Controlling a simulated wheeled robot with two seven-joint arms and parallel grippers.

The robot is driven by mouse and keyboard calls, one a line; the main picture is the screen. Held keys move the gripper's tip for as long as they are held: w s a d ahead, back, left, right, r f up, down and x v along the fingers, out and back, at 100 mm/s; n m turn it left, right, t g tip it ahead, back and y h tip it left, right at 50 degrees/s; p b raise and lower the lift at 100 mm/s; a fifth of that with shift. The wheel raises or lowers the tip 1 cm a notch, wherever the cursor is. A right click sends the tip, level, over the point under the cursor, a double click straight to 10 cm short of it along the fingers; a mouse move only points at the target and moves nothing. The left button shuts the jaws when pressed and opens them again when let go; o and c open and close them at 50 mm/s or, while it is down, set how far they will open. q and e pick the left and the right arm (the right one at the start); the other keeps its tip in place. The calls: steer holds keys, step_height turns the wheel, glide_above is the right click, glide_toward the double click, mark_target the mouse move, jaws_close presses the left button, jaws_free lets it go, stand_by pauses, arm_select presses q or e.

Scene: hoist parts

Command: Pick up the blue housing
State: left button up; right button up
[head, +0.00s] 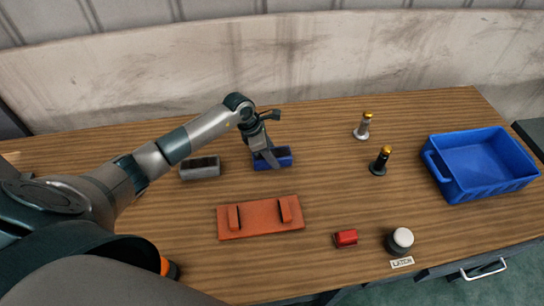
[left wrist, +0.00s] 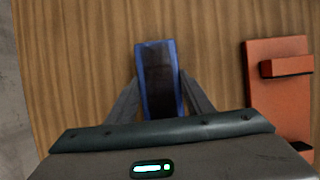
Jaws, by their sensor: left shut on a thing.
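The blue housing (head: 283,161) is a small open-topped blue box near the middle of the wooden table in the head view. My left gripper (head: 268,157) reaches down onto it from above and is shut on it. In the left wrist view the blue housing (left wrist: 158,75) lies between the two fingers of the left gripper (left wrist: 160,100), one on each long side. I cannot tell whether it is lifted off the table. My right gripper is not in view.
A grey housing (head: 200,168) stands to the left. An orange plate (head: 260,218) with two upright blocks lies in front. A red block (head: 346,238), a white-topped button (head: 402,238), two gold-topped posts (head: 363,128) (head: 379,163) and a blue bin (head: 480,170) stand to the right.

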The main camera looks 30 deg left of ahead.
mark_target(276, 152)
arm_select(q)
steer(key=shift+r, duration=0.15)
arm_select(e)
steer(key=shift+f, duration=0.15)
